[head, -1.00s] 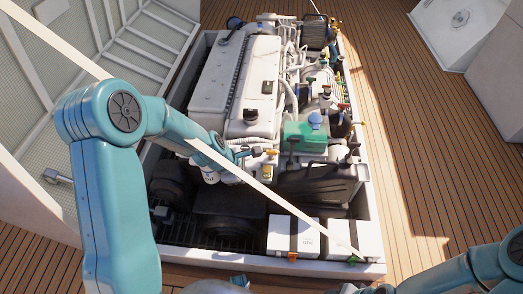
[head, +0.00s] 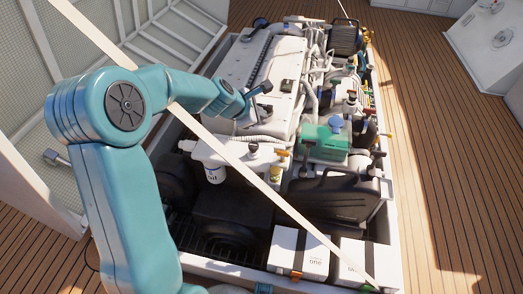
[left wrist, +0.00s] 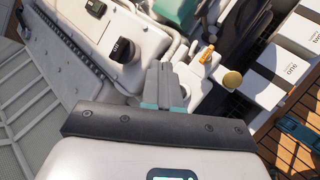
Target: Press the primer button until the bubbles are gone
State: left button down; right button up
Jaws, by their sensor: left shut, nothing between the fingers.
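A white filter housing (head: 240,155) carries a small black knob (head: 253,148) on top, likely the primer button. An orange lever (head: 283,152) and a small yellow bowl (head: 276,172) are at its right end; the lever (left wrist: 207,54) and a round yellowish part (left wrist: 232,80) also show in the left wrist view. Bubbles are too small to make out. My left gripper (head: 260,89) is shut and empty, above the white engine cover behind the housing and apart from the knob. Its closed fingers (left wrist: 162,72) show in the left wrist view. My right gripper is out of view.
A white oil filter (head: 215,172) hangs below the housing. A green-topped tank (head: 326,142), a black case (head: 333,195) and white battery boxes (head: 298,252) stand right and in front. A pale diagonal strut (head: 235,160) crosses the view. Open deck lies right.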

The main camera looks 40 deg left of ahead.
pick_arm(q)
jog(key=shift+s+a+f+n+y+b, duration=0.15)
jog(key=shift+s+a+f+b, duration=0.3)
jog(key=shift+a, duration=0.2)
jog(key=shift+s+a+f+n+y+b, duration=0.2)
jog(key=shift+a+f+b, duration=0.15)
jog(key=shift+a+b, duration=0.2)
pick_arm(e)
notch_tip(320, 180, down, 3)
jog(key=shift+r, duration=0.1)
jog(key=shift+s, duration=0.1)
pick_arm(q)
jog(key=b, duration=0.8)
send_over(252, 147)
notch_tip(252, 147, down, 8)
jog(key=shift+r, duration=0.15)
jog(key=shift+f+b, duration=0.45)
jog(key=shift+f, duration=0.1)
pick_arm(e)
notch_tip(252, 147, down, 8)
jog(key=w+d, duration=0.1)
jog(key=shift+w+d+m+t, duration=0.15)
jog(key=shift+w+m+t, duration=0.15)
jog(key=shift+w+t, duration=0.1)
pick_arm(q)
jog(key=shift+f, duration=0.15)
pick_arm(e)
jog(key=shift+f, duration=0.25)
